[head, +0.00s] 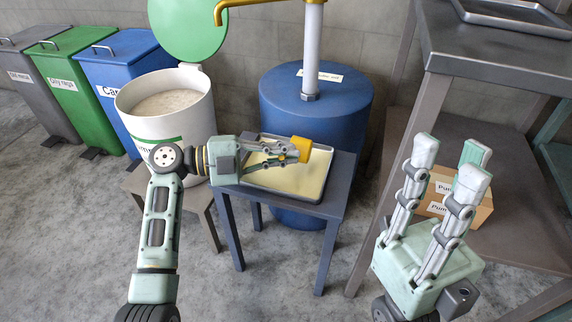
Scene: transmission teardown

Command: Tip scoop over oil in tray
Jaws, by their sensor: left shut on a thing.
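The tray (268,191) sits on a small blue-grey table, with a pale yellow layer of oil (305,177) in it. My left gripper (292,150) is above the tray's back part, shut on a yellow-orange piece that appears to be the scoop (301,147). Fingers partly cover the scoop, so its contents and exact tilt cannot be told. My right gripper (447,165) is at the right with its fingers pointing up, spread apart and empty.
A white bucket (185,135) of pale granules, its green lid (188,28) raised, stands left of the tray. A blue drum (283,98) with a pump stands behind. Labelled bins (118,75) are at far left. A grey workbench (500,55) and cardboard boxes (468,207) are right.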

